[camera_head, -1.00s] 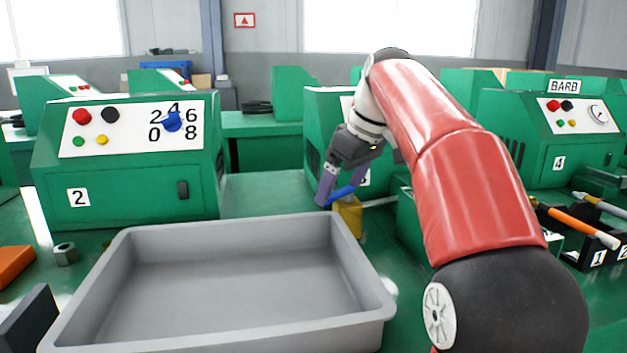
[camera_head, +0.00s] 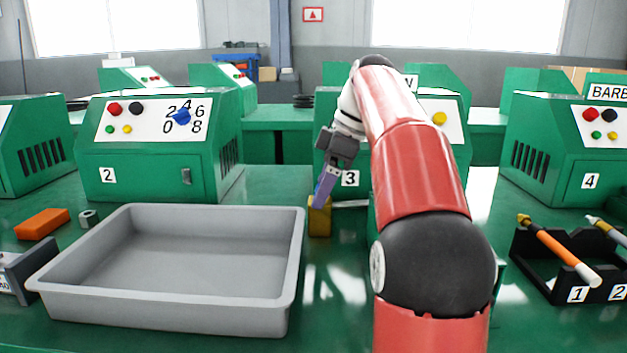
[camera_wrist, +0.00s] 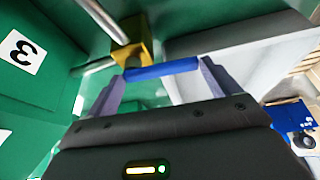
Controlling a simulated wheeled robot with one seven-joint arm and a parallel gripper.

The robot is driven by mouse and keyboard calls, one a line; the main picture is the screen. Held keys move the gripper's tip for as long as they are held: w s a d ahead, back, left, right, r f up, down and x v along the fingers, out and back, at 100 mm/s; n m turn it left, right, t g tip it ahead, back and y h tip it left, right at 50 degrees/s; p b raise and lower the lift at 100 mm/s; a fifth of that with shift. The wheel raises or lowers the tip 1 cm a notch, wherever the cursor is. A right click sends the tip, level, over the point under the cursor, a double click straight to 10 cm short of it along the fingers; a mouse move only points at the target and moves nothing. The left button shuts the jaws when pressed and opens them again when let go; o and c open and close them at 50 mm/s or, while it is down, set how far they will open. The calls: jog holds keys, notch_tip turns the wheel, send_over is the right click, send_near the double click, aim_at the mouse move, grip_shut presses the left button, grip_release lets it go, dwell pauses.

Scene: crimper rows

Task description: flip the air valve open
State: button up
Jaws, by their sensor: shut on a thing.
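The air valve is a yellow block (camera_head: 319,222) on a thin metal pipe in front of the machine marked 3, just right of the grey tray. In the wrist view the yellow block (camera_wrist: 133,42) carries a blue lever (camera_wrist: 162,68). My gripper (camera_wrist: 162,75) is shut on the blue lever, which spans from finger to finger, with the block beyond it. In the head view my gripper (camera_head: 323,192) is tilted down just above the block. Its fingers overlap there and hide most of the lever.
A grey tray (camera_head: 296,265) stands close left of the valve. An orange block (camera_head: 42,224) and a metal nut (camera_head: 88,218) lie left of it. Machine 2 (camera_head: 150,160) stands behind the tray.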

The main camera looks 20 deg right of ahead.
jog(key=shift+d+n, duration=0.1)
jog(key=shift+n, duration=0.4)
jog(key=o, duration=1.2)
jog(key=shift+c, duration=0.2)
jog(key=s+d, duration=0.1)
jog(key=d, duration=0.2)
jog(key=s+d, duration=0.2)
jog(key=d, duration=0.2)
jog(key=s+d+r, duration=0.1)
jog(key=s+d, duration=0.1)
jog(key=d, duration=0.2)
jog(key=shift+s+d, duration=0.15)
jog(key=shift+s, duration=0.05)
jog(key=shift+r, duration=0.1)
